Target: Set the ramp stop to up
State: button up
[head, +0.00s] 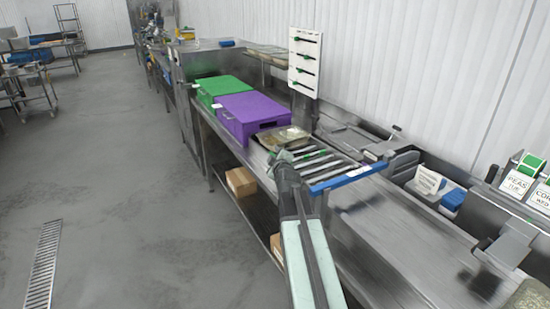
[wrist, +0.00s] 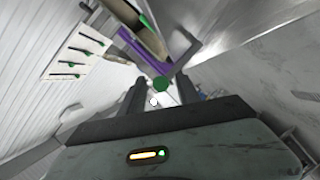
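A roller ramp (head: 318,165) with grey rollers and green parts lies on the steel counter, with a blue bar (head: 345,177) along its near right edge. I cannot tell for sure which part is the ramp stop or how it is set. My arm reaches up from the bottom, and my gripper (head: 281,157) is at the ramp's left end. In the wrist view my gripper (wrist: 159,92) has its two dark fingers apart. A round green knob (wrist: 160,83) shows between and just beyond the fingertips, with a small white ball (wrist: 154,102) below it. Contact is not visible.
A filled tray (head: 283,138) sits behind the ramp, beside purple (head: 251,112) and green (head: 222,88) boxes. A white panel with green-tipped levers (head: 305,62) stands at the back. Steel bins and label cards (head: 520,180) are at right. The floor at left is open.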

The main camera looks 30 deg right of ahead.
jog(key=shift+f, duration=0.1)
jog(key=p+v, duration=0.1)
jog(key=v, duration=0.6)
jog(key=shift+s+p, duration=0.3)
jog(key=shift+s, duration=0.05)
jog(key=shift+a, duration=0.15)
